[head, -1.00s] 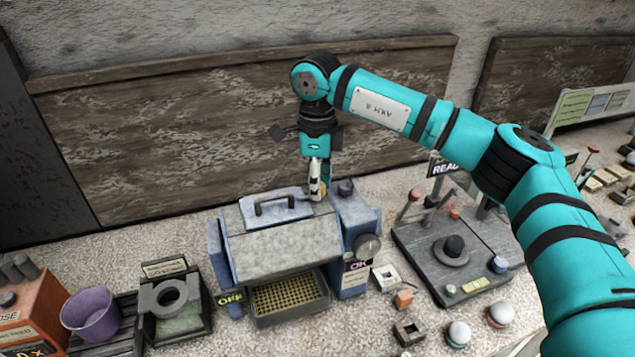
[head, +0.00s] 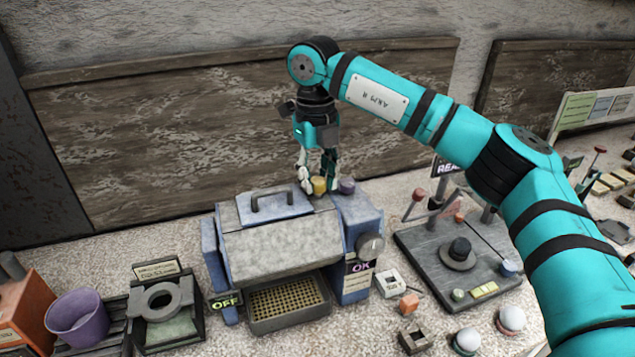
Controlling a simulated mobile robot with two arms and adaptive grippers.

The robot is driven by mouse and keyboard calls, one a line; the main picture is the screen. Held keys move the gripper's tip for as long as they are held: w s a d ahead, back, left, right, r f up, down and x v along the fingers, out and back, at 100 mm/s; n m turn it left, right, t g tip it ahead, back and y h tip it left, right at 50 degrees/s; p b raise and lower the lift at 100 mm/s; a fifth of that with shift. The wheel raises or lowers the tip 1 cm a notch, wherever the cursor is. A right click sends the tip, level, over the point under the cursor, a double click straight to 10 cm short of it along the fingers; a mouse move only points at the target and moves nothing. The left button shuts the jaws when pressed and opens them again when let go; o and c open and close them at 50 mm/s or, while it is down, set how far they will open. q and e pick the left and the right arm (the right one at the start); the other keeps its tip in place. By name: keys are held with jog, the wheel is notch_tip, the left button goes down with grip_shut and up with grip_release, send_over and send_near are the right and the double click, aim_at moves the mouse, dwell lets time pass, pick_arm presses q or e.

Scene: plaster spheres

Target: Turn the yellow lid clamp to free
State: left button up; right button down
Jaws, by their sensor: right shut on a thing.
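The blue-grey box (head: 275,241) stands in the middle of the head view. The yellow lid clamp (head: 319,186) is at the lid's back right. My right gripper (head: 318,181) reaches down from above and is shut on the yellow clamp, with its fingers on either side. The fingers hide part of the clamp, and I cannot tell exactly how far it is turned. My left gripper is not in view.
A grey dial (head: 370,246) is on the box's right front. A perforated tray (head: 288,304) is below the lid. A purple cup (head: 77,317) stands at the left.

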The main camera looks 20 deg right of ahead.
aim_at(316, 180)
jog(key=m+b, duration=0.1)
jog(key=m, duration=0.3)
jog(key=shift+m+b, duration=0.6)
jog(key=shift+m, duration=1.2)
jog(key=c, duration=1)
grip_release()
jog(key=shift+r, duration=0.1)
notch_tip(316, 180, up, 12)
jog(key=shift+w+a+f, duration=0.1)
